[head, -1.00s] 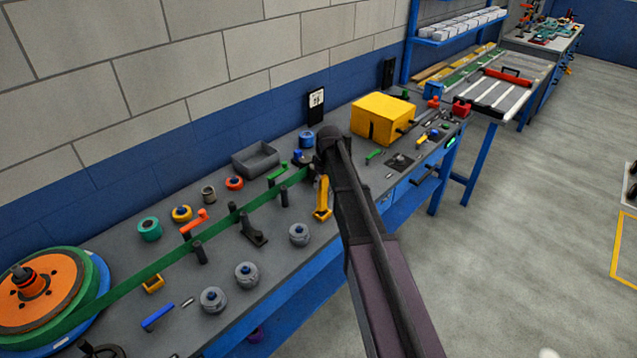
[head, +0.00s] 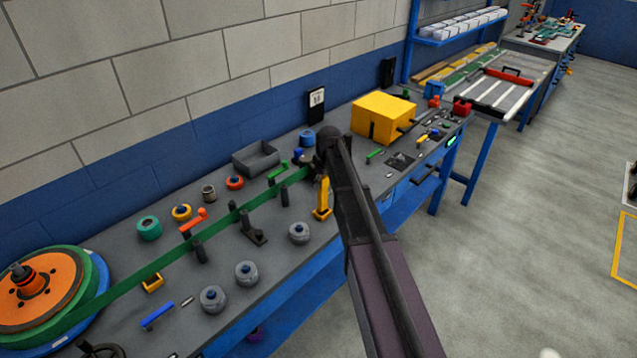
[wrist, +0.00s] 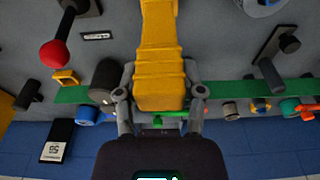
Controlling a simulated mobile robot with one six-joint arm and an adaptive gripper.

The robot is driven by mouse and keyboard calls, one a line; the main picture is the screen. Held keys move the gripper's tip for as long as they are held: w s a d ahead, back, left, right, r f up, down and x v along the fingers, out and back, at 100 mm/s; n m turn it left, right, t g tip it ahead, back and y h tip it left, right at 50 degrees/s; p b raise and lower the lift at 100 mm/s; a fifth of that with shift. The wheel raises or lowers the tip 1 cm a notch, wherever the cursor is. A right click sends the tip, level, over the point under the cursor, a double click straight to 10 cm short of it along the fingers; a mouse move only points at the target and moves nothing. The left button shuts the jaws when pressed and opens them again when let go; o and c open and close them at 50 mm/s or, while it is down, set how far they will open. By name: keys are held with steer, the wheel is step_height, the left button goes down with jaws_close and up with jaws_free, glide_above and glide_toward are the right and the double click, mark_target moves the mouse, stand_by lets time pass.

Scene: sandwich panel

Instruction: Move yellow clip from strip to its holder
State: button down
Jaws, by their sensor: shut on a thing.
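The yellow clip (wrist: 160,60) is a long, ribbed yellow piece in the middle of the wrist view. The two fingers of my gripper (wrist: 158,100) are shut on its wide end, and its narrow end runs out of the top of the picture. In the head view the clip (head: 322,197) shows below my gripper, which is mostly hidden by my own arm. The green strip (head: 215,223) runs across the bench to the gripper; it also shows behind the clip in the wrist view (wrist: 225,89). I cannot tell whether clip and strip touch. I cannot tell which part is the holder.
A large orange and green reel (head: 38,290) is at the left end. A small yellow bracket (head: 153,283), grey knobs (head: 299,233) and upright posts stand around the strip. A yellow box (head: 383,117) and grey tray (head: 256,158) are behind. Bare bench lies between the parts.

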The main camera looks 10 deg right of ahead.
steer(key=shift+f+b, duration=0.7)
steer(key=shift+f, duration=0.1)
stand_by(0.4)
steer(key=shift+f+b, duration=0.7)
steer(key=shift+c, duration=0.6)
jaws_free()
steer(key=shift+r, duration=0.1)
step_height(320, 180, up, 7)
steer(key=p, duration=0.7)
stand_by(0.4)
